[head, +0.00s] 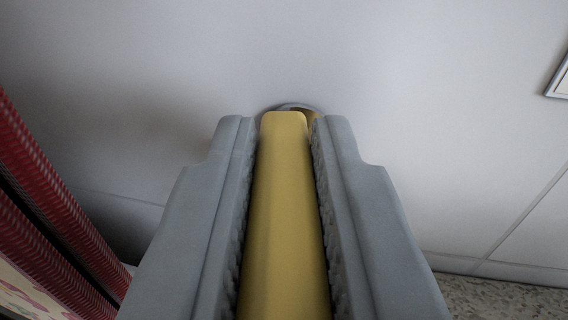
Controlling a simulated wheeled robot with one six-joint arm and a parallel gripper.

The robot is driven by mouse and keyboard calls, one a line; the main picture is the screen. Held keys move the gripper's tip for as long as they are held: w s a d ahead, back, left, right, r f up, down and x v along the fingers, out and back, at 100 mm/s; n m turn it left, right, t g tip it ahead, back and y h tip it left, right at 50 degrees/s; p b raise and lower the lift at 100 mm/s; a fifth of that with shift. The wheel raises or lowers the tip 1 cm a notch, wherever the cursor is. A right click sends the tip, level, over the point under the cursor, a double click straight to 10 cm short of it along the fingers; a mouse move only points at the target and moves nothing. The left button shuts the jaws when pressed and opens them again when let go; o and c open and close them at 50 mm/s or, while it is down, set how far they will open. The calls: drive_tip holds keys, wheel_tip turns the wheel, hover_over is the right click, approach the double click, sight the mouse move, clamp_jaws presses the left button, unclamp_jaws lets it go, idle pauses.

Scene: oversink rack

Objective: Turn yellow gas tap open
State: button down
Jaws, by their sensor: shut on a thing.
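The yellow gas tap handle (284,215) is a long flat lever in the middle of the head view. It runs from the bottom edge up toward the wall. My gripper (284,135) has its two grey fingers on either side of the handle and is shut on it. Behind the far end of the handle, a round grey rim with a bit of yellow shows at the wall. The rest of the tap body is hidden by the handle and fingers.
A pale wall (420,90) fills the background. Red ribbed objects (50,190) stand close at the left. A white framed plate (560,80) is at the upper right edge. A speckled surface (500,298) lies at the lower right.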

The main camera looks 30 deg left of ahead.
drive_tip(key=shift+a+h, duration=0.15)
drive_tip(key=shift+h, duration=0.15)
drive_tip(key=shift+s+a+m+t+h, duration=0.15)
drive_tip(key=shift+m+t+h, duration=0.25)
drive_tip(key=shift+m+h, duration=0.35)
drive_tip(key=shift+s+a+m+t+h, duration=0.1)
drive_tip(key=shift+m+t+h, duration=0.4)
drive_tip(key=shift+h, duration=0.35)
drive_tip(key=c, duration=1.4)
unclamp_jaws()
drive_tip(key=shift+o, duration=0.2)
drive_tip(key=v, duration=1.2)
drive_tip(key=shift+w+d+r, duration=0.1)
